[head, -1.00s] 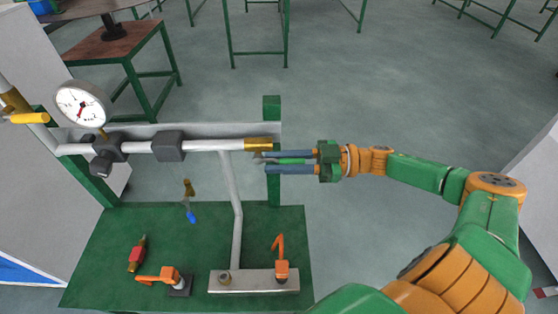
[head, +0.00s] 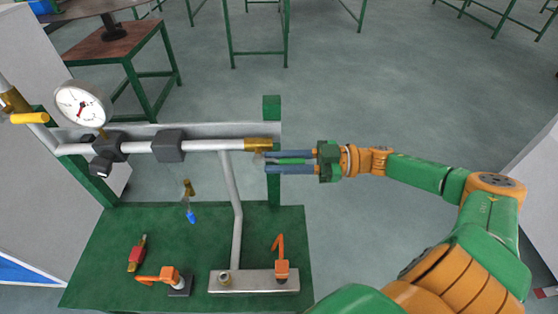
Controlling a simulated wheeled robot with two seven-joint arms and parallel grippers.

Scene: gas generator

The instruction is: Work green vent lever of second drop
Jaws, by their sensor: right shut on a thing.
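The green vent lever (head: 291,161) shows as a short green bar near the brass fitting (head: 257,144) at the right end of the horizontal grey pipe. My right gripper (head: 267,162) comes in from the right. Its two blue-grey fingers lie on either side of the green bar and are shut on it. The fingers hide part of the lever. A grey drop pipe (head: 233,195) runs down from the horizontal pipe to a metal block (head: 254,286). My left gripper is not in view.
A pressure gauge (head: 81,105) stands at the left. Orange levers (head: 278,246) (head: 157,276), a red fitting (head: 136,257) and a blue-tipped part (head: 192,215) are at the green bench (head: 120,225). A green post (head: 272,107) rises behind the pipe end. Open floor lies right.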

